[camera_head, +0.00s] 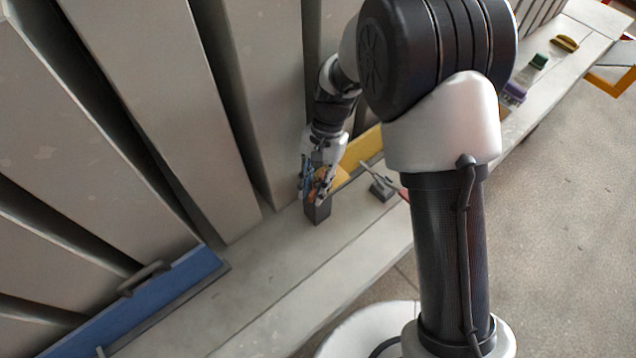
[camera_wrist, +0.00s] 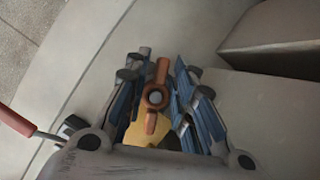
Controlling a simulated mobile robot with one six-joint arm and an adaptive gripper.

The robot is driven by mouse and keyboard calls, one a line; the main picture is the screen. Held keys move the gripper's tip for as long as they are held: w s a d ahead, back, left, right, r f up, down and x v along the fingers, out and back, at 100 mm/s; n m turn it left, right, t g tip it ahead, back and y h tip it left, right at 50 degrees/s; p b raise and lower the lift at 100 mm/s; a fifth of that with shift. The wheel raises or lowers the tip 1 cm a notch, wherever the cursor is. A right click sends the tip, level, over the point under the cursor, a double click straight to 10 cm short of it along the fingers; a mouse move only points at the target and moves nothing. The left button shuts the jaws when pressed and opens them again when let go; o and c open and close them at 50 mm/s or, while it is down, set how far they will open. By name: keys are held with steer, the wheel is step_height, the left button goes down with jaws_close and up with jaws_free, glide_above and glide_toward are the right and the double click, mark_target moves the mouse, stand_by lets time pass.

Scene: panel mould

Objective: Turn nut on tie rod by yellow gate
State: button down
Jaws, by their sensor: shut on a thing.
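My gripper (camera_head: 320,182) reaches down to the bench ledge beside the yellow gate (camera_head: 362,149). In the wrist view its blue-padded fingers stand on both sides of an orange-brown winged nut (camera_wrist: 163,70) and are shut on it. The grey round end of the tie rod (camera_wrist: 156,97) shows in the middle of the nut. A yellow piece (camera_wrist: 137,134) shows just below the nut. In the head view the fingers hide most of the nut, and my arm covers part of the yellow gate.
A dark block (camera_head: 317,211) stands right below my fingers. A clamp (camera_head: 383,188) with a red handle is close on the right. Tall grey panels (camera_head: 150,90) rise on the left.

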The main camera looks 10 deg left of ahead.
mark_target(316, 188)
steer(key=shift+s+d+f, duration=0.1)
steer(key=c, duration=1.3)
jaws_free()
steer(key=shift+r, duration=0.2)
step_height(316, 188, up, 10)
steer(key=shift+f, duration=0.1)
steer(key=shift+o, duration=0.3)
